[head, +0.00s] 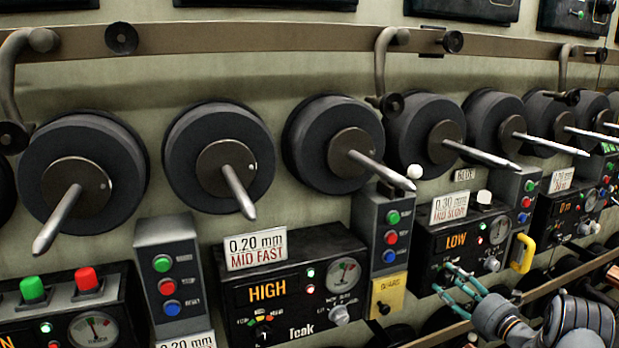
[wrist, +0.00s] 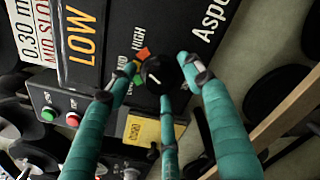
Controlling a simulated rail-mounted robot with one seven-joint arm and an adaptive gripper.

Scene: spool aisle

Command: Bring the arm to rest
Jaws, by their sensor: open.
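My gripper (head: 450,279) has teal fingers and is at the lower right in the head view, in front of the control box (head: 427,242) whose display reads LOW. In the wrist view the open fingers (wrist: 161,76) spread around a black selector knob (wrist: 158,73) with a white pointer mark. The fingertips are close to the knob; whether any touches it I cannot tell. Coloured marks, orange and green, show beside the knob. In the head view the fingers largely hide this knob. The LOW display (wrist: 84,38) appears sideways in the wrist view.
Grey spools (head: 335,145) with pointed spindles (head: 382,171) stick out of the wall above the boxes. A button box (head: 382,238) and a yellow tag (head: 388,297) are left of my gripper. A yellow handle (head: 523,253) stands to its right. A rail (head: 575,273) runs below.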

